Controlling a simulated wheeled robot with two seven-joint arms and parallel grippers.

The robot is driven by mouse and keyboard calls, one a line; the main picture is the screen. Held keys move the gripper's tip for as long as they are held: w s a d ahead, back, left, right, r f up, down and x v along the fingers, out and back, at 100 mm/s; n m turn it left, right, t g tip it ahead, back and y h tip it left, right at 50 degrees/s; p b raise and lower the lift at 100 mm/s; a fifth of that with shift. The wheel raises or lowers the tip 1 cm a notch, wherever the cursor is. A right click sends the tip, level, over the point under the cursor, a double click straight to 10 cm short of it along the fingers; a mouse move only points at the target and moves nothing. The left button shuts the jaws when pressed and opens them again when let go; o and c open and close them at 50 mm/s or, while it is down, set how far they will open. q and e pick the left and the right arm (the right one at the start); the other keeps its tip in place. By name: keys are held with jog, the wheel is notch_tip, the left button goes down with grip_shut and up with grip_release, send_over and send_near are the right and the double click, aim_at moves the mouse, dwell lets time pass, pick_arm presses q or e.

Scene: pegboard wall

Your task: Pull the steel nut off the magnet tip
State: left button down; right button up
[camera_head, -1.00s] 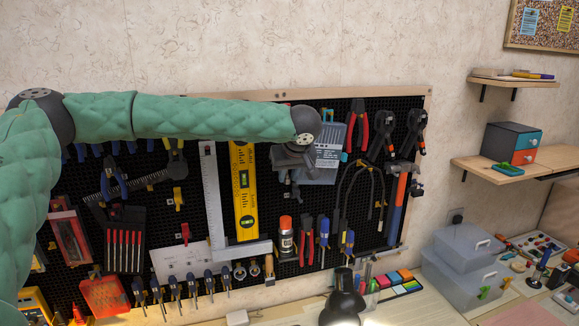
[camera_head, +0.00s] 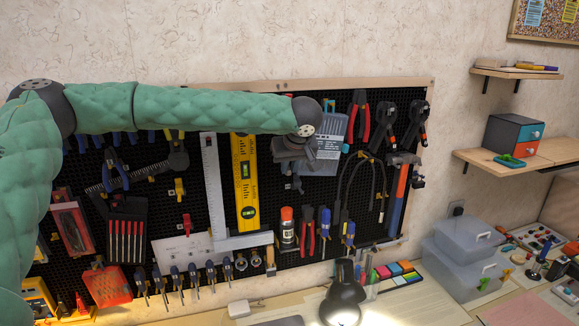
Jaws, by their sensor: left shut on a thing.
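My left gripper (camera_head: 297,180) hangs at the end of the green arm in front of the pegboard, just right of the yellow level. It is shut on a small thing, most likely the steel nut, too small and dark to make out. A black flexible tool (camera_head: 343,192), possibly the one with the magnet tip, hangs in a loop to its right. I cannot make out the magnet tip. The gripper and wrist hide part of a grey-blue case (camera_head: 331,130) behind them. My right gripper is not in view.
The pegboard (camera_head: 285,88) is crowded: a yellow level (camera_head: 244,185), a steel square (camera_head: 213,190), a spray can (camera_head: 287,228), red pliers (camera_head: 359,115) and a hammer (camera_head: 399,190). A black desk lamp (camera_head: 343,295) stands below. The wall above the board is clear.

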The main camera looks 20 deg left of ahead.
pick_arm(q)
jog(key=shift+f, duration=0.1)
notch_tip(320, 180, down, 4)
jog(key=shift+r+b, duration=0.1)
jog(key=shift+b, duration=0.75)
jog(key=s+d, duration=0.2)
jog(key=s, duration=0.1)
jog(key=s+d, duration=0.1)
jog(key=shift+s, duration=0.25)
dwell(0.5)
